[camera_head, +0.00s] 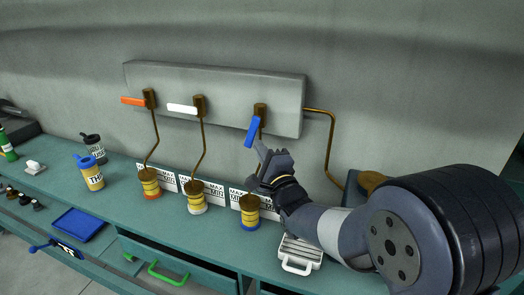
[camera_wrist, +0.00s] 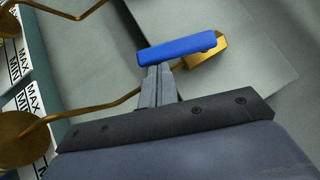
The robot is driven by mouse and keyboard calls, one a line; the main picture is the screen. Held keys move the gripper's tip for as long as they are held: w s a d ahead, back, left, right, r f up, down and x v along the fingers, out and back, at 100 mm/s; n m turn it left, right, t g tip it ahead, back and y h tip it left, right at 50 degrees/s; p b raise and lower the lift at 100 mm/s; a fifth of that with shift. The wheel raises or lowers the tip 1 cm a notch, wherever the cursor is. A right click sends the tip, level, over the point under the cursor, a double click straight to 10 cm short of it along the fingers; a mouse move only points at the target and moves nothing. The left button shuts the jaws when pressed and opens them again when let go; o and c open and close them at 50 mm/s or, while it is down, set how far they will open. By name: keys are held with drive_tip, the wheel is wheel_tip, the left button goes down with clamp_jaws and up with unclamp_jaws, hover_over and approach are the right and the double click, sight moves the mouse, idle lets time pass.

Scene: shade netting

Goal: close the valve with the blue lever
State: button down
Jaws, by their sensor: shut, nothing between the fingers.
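The blue lever (camera_head: 252,131) is on the rightmost brass valve (camera_head: 260,111) of the grey wall panel. It slants steeply down and a little left from the valve. My gripper (camera_head: 262,149) is shut and empty just below the lever's lower end. In the wrist view the shut fingertips (camera_wrist: 158,72) are right at the blue lever (camera_wrist: 178,47), against its underside or very near it; I cannot tell whether they touch. The brass valve body (camera_wrist: 207,50) shows at the lever's right end there.
An orange lever (camera_head: 133,101) and a white lever (camera_head: 182,109) sit level on the valves to the left. Brass pipes lead down to yellow containers (camera_head: 150,183) on the green bench (camera_head: 130,205). A white-handled item (camera_head: 300,252) lies below my forearm.

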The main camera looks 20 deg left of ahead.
drive_tip(key=shift+a+f+m+t+b, duration=0.25)
drive_tip(key=shift+a+m+t+b, duration=0.25)
drive_tip(key=shift+b, duration=1.8)
drive_tip(key=m+b, duration=0.1)
drive_tip(key=b, duration=0.1)
drive_tip(key=t+b, duration=0.1)
drive_tip(key=b, duration=0.2)
drive_tip(key=shift+a+f+m, duration=0.35)
drive_tip(key=shift+a+m, duration=0.05)
drive_tip(key=a+r+m+t+h+b, duration=0.2)
drive_tip(key=m+h+b, duration=0.4)
drive_tip(key=m+b, duration=0.3)
drive_tip(key=a+r+m+t+h+b, duration=0.2)
drive_tip(key=a+m+t+h+b, duration=0.2)
drive_tip(key=m+b, duration=0.5)
drive_tip(key=t+h+b, duration=0.2)
drive_tip(key=t, duration=0.1)
drive_tip(key=shift+w+a+m+b, duration=0.15)
drive_tip(key=shift+w+m+b, duration=0.2)
drive_tip(key=shift+m, duration=0.05)
drive_tip(key=b+v, duration=0.2)
drive_tip(key=v, duration=0.8)
drive_tip(key=shift+s+f, duration=0.25)
drive_tip(key=shift+s, duration=0.05)
